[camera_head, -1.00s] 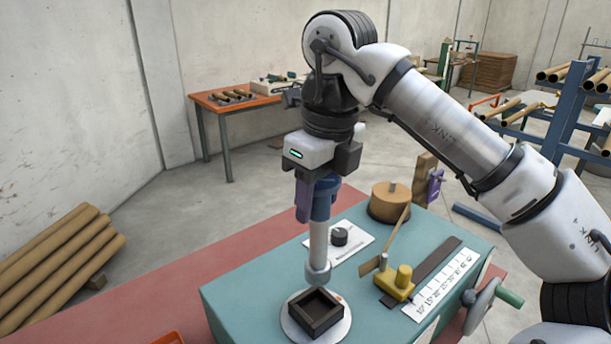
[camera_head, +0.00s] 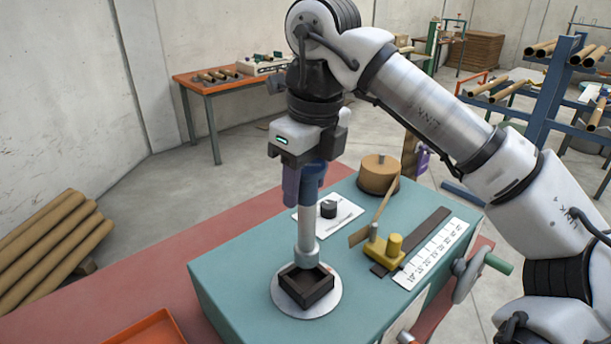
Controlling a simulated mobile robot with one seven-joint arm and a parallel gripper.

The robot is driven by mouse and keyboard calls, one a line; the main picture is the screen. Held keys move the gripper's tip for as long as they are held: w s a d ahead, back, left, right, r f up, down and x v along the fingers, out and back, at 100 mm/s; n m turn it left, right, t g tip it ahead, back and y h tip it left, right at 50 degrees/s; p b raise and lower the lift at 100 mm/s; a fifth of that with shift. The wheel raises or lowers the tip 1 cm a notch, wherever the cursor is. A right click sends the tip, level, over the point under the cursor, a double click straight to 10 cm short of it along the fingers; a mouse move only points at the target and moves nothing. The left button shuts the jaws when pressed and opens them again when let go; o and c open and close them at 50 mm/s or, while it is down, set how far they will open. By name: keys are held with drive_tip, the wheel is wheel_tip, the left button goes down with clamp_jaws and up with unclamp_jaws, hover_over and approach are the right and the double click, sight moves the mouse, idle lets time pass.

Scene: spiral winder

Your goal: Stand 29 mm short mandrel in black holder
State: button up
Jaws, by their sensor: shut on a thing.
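The mandrel (camera_head: 306,228) is a pale grey upright rod with a wider collar at its lower end and a blue upper part. My gripper (camera_head: 303,184) is shut on that blue upper part and points straight down. The black holder (camera_head: 319,296) is a square, open-topped box on a round white plate (camera_head: 283,300) on the green table. The mandrel's lower end overlaps the back of the holder's opening in the picture. I cannot tell whether it is inside the opening or just above it.
Behind the holder are a white card with a black knob (camera_head: 328,209) and a round brown block (camera_head: 378,176). To the right are a yellow clamp (camera_head: 386,248), a dark bar and a white scale (camera_head: 436,255). An orange tray (camera_head: 150,330) lies at front left.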

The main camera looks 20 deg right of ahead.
sight(306, 212)
drive_tip(key=shift+f+b, duration=2.1)
drive_tip(key=shift+f, duration=0.9)
drive_tip(key=o, duration=1.6)
drive_tip(key=shift+c, duration=0.2)
drive_tip(key=r+p, duration=0.3)
drive_tip(key=r, duration=0.1)
drive_tip(key=s+r+p, duration=0.1)
drive_tip(key=r+p, duration=0.2)
drive_tip(key=r, duration=0.2)
drive_tip(key=r+p, duration=0.3)
drive_tip(key=r, duration=0.1)
drive_tip(key=shift+s+d+r+p, duration=0.25)
drive_tip(key=shift+d+r+p, duration=0.05)
drive_tip(key=shift+d+r, duration=0.1)
